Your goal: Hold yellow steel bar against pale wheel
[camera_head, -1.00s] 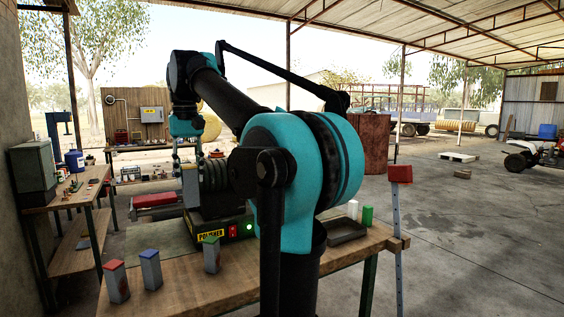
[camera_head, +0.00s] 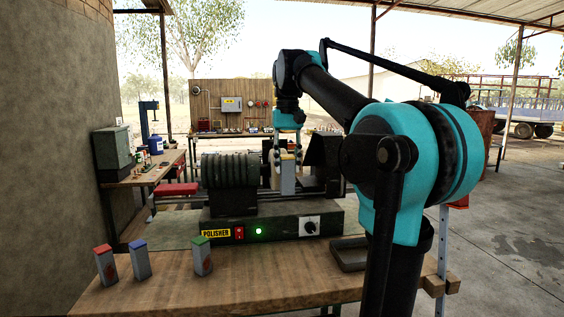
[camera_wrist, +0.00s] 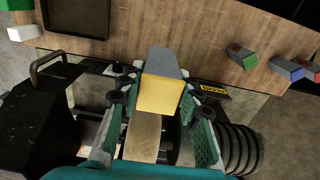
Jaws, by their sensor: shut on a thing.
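My gripper (camera_head: 287,160) is shut on the yellow steel bar (camera_head: 287,181), a grey bar with a yellow end. It holds the bar upright over the polisher (camera_head: 275,225), whose green light is lit. In the wrist view, the gripper (camera_wrist: 160,100) has its green fingers on both sides of the bar (camera_wrist: 160,93), yellow end towards the camera. A tan surface, seemingly the pale wheel (camera_wrist: 143,138), shows just beside the bar between the fingers. The bar overlaps it in view; I cannot tell if they touch. In the head view the bar and fingers largely hide the wheel.
Red-topped (camera_head: 105,265), blue-topped (camera_head: 140,260) and green-topped (camera_head: 201,256) bars stand on the bench (camera_head: 245,285) at front left. A dark ribbed roll (camera_head: 230,172) is left of the gripper. A dark tray (camera_head: 349,253) lies at right, partly behind my arm.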

